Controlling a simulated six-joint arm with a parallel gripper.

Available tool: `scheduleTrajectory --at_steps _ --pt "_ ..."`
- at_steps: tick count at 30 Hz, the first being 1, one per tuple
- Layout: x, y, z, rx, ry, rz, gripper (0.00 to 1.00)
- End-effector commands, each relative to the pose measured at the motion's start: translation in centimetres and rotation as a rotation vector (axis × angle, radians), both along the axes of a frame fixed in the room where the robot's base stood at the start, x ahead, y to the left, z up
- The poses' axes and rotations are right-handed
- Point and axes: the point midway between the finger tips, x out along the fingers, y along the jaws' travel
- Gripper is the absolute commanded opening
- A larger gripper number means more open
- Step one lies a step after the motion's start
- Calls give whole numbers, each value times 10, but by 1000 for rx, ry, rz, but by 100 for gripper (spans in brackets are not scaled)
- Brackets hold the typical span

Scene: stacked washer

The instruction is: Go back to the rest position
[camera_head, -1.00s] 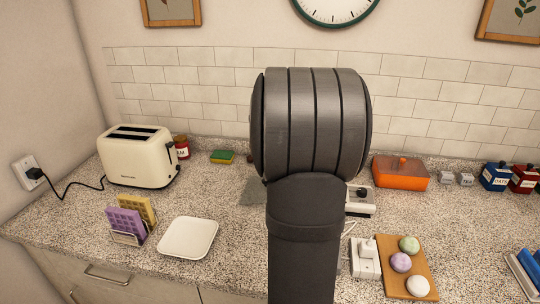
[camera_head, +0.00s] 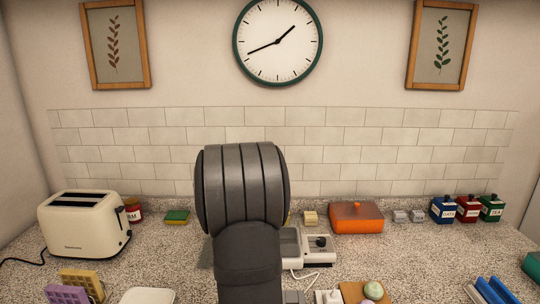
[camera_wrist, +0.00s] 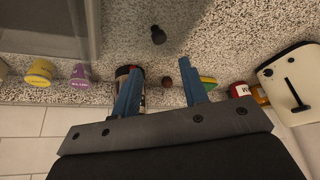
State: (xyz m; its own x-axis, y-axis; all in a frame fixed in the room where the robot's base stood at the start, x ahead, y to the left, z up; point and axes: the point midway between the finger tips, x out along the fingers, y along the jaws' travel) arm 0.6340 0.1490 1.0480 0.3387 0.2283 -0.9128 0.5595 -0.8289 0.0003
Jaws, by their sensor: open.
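My gripper (camera_wrist: 160,90) shows in the wrist view as two blue fingers set well apart, with nothing held between them. The picture there looks upside down, with the wall tiles at the bottom and the speckled counter at the top. A small brown round thing (camera_wrist: 167,82) and a dark jar (camera_wrist: 122,72) appear beyond the fingers. In the head view my own dark arm stands in the middle and hides my gripper and part of the counter behind it.
In the head view, a cream toaster (camera_head: 85,225) stands at left and a green-yellow sponge (camera_head: 177,217) near the wall. An orange lidded dish (camera_head: 357,217) and blue, red and green canisters (camera_head: 467,209) stand right. A white appliance (camera_head: 305,248) is beside my arm. Bare counter (camera_head: 420,260) lies at right.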

Motion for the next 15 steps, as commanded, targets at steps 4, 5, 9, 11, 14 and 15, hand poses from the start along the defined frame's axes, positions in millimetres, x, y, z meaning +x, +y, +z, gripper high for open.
scheduleTrajectory --at_steps 4,5,9,11,14,15 --pt "8 6 -24 0 2 0 40" --pt "9 7 -28 0 1 0 40" --pt "10 7 -41 0 0 0 40" --pt "11 7 -34 1 -3 0 40" --pt "10 7 -31 1 -1 0 40" --pt "10 7 -30 1 -1 0 40"
